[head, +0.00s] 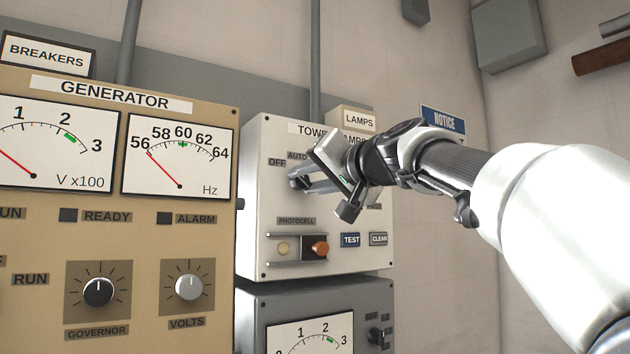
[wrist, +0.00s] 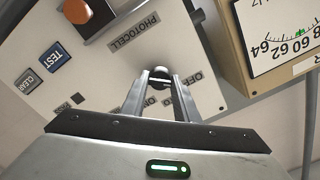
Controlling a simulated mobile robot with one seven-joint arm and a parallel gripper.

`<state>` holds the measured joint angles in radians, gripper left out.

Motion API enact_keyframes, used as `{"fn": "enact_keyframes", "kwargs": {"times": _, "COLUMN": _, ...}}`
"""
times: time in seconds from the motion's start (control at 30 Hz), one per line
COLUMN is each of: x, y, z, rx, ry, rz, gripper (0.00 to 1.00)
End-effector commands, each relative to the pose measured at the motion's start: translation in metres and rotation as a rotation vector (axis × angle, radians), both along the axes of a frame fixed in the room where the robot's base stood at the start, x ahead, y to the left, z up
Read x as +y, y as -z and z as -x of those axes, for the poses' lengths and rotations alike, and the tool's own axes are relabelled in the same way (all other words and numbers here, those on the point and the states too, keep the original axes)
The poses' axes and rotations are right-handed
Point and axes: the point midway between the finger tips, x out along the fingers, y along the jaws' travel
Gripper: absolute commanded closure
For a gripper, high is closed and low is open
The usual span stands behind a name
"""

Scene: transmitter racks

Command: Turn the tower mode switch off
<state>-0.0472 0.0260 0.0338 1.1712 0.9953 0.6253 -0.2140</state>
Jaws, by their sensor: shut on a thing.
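The white tower lamps panel (head: 262,225) is in the middle of the head view, with OFF and AUTO labels at its upper left. My gripper (head: 300,180) is at the panel just below these labels, and its fingers cover the tower mode switch there. In the wrist view, which shows the panel upside down, my gripper (wrist: 160,84) is shut on the small grey knob of the mode switch (wrist: 159,72). OFF labels lie to the right of the fingers. I cannot tell which position the knob points to.
Below my gripper are the photocell part with an orange knob (head: 320,248), the TEST button (head: 350,240) and the CLEAR button (head: 379,239). The tan generator panel (head: 120,250) stands close at left. A grey metered box (head: 300,300) is underneath.

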Motion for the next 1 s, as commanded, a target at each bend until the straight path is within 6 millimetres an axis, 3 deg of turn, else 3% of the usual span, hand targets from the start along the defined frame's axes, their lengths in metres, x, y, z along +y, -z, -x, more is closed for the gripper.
{"fn": "enact_keyframes", "kwargs": {"times": 0.07, "x": 0.000, "y": 0.000, "z": 0.000, "rx": -0.001, "ry": 0.001, "rz": 0.002, "gripper": 0.95}}
{"fn": "enact_keyframes", "kwargs": {"times": 0.1, "x": 0.000, "y": 0.000, "z": 0.000, "rx": -0.001, "ry": 0.001, "rz": 0.002, "gripper": 0.67}}
{"fn": "enact_keyframes", "kwargs": {"times": 0.2, "x": 0.000, "y": 0.000, "z": 0.000, "rx": -0.001, "ry": 0.001, "rz": 0.002, "gripper": 0.54}}
{"fn": "enact_keyframes", "kwargs": {"times": 0.47, "x": -0.001, "y": 0.000, "z": 0.001, "rx": -0.001, "ry": 0.000, "rz": 0.001, "gripper": 0.54}}
{"fn": "enact_keyframes", "kwargs": {"times": 0.63, "x": -0.008, "y": 0.001, "z": 0.012, "rx": -0.001, "ry": 0.001, "rz": 0.002, "gripper": 0.54}}
{"fn": "enact_keyframes", "kwargs": {"times": 1.0, "x": -0.056, "y": -0.001, "z": 0.083, "rx": -0.004, "ry": 0.003, "rz": 0.000, "gripper": 0.54}}
